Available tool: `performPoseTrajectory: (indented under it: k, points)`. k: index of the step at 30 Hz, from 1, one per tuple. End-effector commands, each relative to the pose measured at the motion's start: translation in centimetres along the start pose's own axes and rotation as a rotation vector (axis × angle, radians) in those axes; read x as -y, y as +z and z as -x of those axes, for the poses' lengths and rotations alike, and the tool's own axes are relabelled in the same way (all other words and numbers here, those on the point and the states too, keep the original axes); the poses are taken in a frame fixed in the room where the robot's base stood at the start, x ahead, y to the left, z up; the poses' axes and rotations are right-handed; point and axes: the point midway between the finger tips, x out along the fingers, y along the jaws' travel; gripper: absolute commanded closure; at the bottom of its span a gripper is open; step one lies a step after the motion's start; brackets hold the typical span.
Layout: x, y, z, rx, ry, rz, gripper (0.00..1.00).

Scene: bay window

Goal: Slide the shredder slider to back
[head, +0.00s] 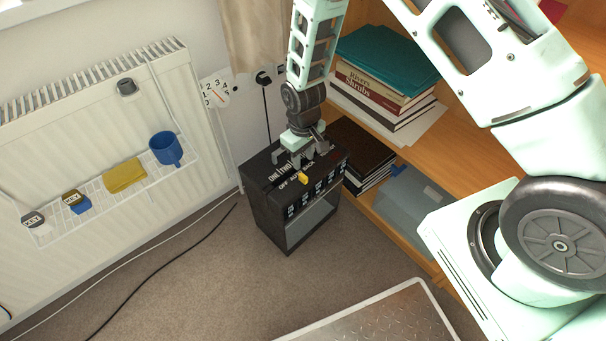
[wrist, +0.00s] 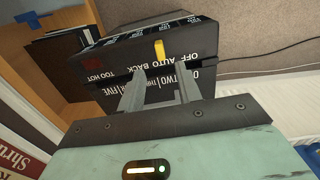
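The shredder (head: 292,200) is a dark box on the carpet, with white lettering on top, including OFF, AUTO and BACK. Its yellow slider (head: 303,178) stands up near the front edge of the top, beside the AUTO label. In the wrist view the slider (wrist: 159,49) shows just beyond my fingertips, and the shredder's top (wrist: 120,50) fills the upper middle. My gripper (head: 309,156) points down over the shredder's top, behind the slider. In the wrist view my gripper (wrist: 155,75) has its two fingers apart with nothing between them. Contact with the top cannot be told.
A wooden shelf (head: 460,135) with books (head: 385,75) and a grey-blue bin (head: 413,205) stands close on the right. A radiator (head: 90,130) with a wire rack and blue cup (head: 166,148) is left. A metal-plate platform (head: 380,320) lies in front. Cables cross the carpet.

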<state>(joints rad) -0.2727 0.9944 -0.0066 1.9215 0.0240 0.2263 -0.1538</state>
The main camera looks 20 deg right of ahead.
Motion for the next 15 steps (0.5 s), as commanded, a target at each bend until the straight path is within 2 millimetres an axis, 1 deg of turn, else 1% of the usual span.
performPoseTrajectory:
  k: [1,6,9,12,15]
  points:
    - [0.0,0.1,-1.4,0.002,0.0,0.0,0.65]
    - [0.0,0.1,-4.6,0.001,0.0,0.001,0.65]
    - [0.0,0.0,-6.0,0.001,0.0,0.001,0.65]
    - [0.0,0.0,-6.9,0.0,0.0,0.001,0.65]
    - [0.0,0.0,-7.3,0.0,0.0,0.0,0.65]
